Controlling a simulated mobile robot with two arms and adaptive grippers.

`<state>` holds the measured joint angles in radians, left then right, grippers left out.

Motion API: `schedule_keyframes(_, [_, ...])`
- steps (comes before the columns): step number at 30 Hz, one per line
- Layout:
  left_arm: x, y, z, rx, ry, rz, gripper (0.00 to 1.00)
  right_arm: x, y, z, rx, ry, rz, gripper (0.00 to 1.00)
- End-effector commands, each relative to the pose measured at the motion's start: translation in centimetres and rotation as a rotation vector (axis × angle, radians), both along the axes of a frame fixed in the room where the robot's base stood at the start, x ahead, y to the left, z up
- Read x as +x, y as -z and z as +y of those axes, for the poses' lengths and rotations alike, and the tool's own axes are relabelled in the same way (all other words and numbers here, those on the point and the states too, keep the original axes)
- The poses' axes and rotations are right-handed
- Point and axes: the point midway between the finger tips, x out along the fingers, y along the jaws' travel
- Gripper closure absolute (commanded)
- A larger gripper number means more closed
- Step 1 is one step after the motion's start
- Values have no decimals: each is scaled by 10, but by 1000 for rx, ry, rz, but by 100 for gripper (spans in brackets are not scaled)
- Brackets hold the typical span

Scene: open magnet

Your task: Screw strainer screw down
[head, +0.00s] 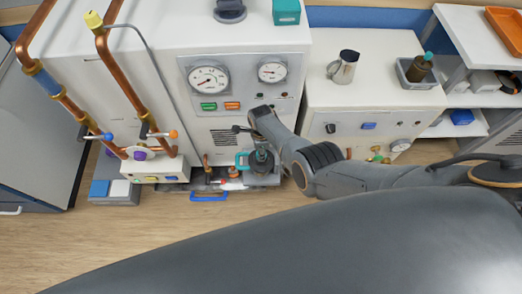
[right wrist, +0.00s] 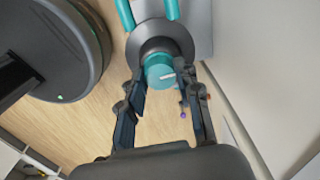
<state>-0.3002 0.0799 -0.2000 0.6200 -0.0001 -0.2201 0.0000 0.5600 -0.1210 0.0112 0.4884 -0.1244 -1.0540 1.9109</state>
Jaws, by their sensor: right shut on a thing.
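The strainer screw (right wrist: 158,70) appears to be the teal round head with a small pale mark, under a dark grey collar (right wrist: 168,40) in the right wrist view. Two teal handle bars (right wrist: 172,9) rise beyond the collar. My right gripper (right wrist: 163,82) has one finger on each side of the teal head and is shut on it; the exact contact is hard to see. In the head view my right gripper (head: 261,158) is low at the front of the white cabinet, beside a teal loop handle (head: 241,161). It largely hides the screw there. My left gripper is not in view.
The white cabinet (head: 160,60) with gauges stands behind my arm. Copper pipes (head: 120,80) run down its left side. A blue handle (head: 208,197) and small fittings (head: 233,172) sit close left of the gripper. The wooden floor (head: 140,230) in front is clear.

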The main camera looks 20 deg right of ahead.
Motion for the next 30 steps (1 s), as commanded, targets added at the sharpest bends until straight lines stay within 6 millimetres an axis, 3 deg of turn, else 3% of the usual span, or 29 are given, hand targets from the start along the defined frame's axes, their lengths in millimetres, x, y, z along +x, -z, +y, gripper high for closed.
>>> schedule_keyframes(21, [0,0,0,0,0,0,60,0,0,-2,-2,74,-1,98])
schedule_keyframes(22, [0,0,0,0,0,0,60,1,0,-2,-2,74,-1,61])
schedule_keyframes(24, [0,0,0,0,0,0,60,0,0,-2,-2,74,-1,47])
schedule_keyframes(30, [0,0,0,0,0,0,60,0,0,-1,-1,73,-1,44])
